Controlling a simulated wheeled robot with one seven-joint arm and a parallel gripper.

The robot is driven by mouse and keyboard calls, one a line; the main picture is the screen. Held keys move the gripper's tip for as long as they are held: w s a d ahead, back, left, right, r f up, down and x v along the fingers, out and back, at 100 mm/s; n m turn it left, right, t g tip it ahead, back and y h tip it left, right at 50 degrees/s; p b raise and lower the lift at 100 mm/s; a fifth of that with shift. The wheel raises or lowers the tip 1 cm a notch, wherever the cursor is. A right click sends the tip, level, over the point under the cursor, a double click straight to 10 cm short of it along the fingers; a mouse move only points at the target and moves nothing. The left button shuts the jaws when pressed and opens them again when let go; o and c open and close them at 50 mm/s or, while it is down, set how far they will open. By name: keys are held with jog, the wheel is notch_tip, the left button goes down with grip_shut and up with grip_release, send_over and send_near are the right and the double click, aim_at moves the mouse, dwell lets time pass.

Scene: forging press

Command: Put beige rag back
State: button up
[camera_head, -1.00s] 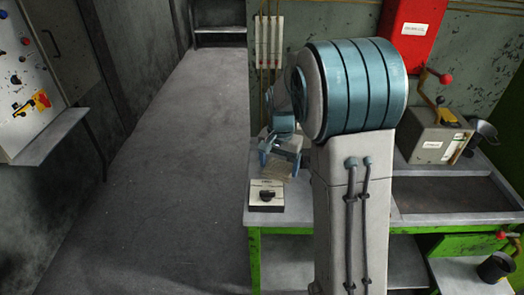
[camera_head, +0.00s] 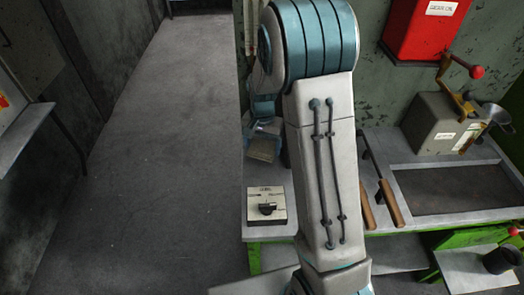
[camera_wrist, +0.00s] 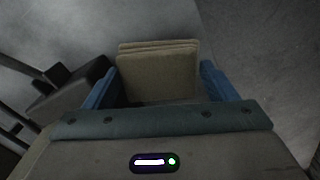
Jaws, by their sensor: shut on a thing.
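The beige rag (camera_wrist: 158,68) is a folded, layered pad between the two blue fingers of my gripper (camera_wrist: 158,85) in the wrist view. My gripper is shut on it. In the head view the rag (camera_head: 262,149) shows just left of my arm, over or near the left end of the workbench (camera_head: 262,232). My gripper (camera_head: 262,138) is partly hidden behind my arm there. I cannot tell whether the rag touches the bench.
A switch box (camera_head: 266,206) sits on the bench's front left corner. Tools with wooden handles (camera_head: 390,203) lie right of my arm, beside a dark recessed tray (camera_head: 455,188). A grey box with a crank (camera_head: 440,122) stands behind. Open floor (camera_head: 150,150) lies left.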

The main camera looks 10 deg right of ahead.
aim_at(263, 147)
jog(key=shift+f, duration=1.95)
jog(key=shift+f, duration=0.15)
jog(key=o, duration=1)
notch_tip(263, 147, up, 12)
jog(key=shift+f+b, duration=0.25)
jog(key=shift+b, duration=0.05)
jog(key=shift+s+r, duration=0.15)
jog(key=shift+r, duration=0.45)
jog(key=s+r+n+t, duration=0.1)
jog(key=s+r+n, duration=0.1)
jog(key=s, duration=0.5)
jog(key=s+r+n+t, duration=0.1)
jog(key=s+r+n, duration=0.1)
jog(key=s, duration=0.6)
jog(key=s+r+n+t, duration=0.1)
jog(key=s+r+n, duration=0.2)
jog(key=s, duration=0.4)
jog(key=shift+s+r, duration=0.2)
jog(key=shift+s, duration=0.15)
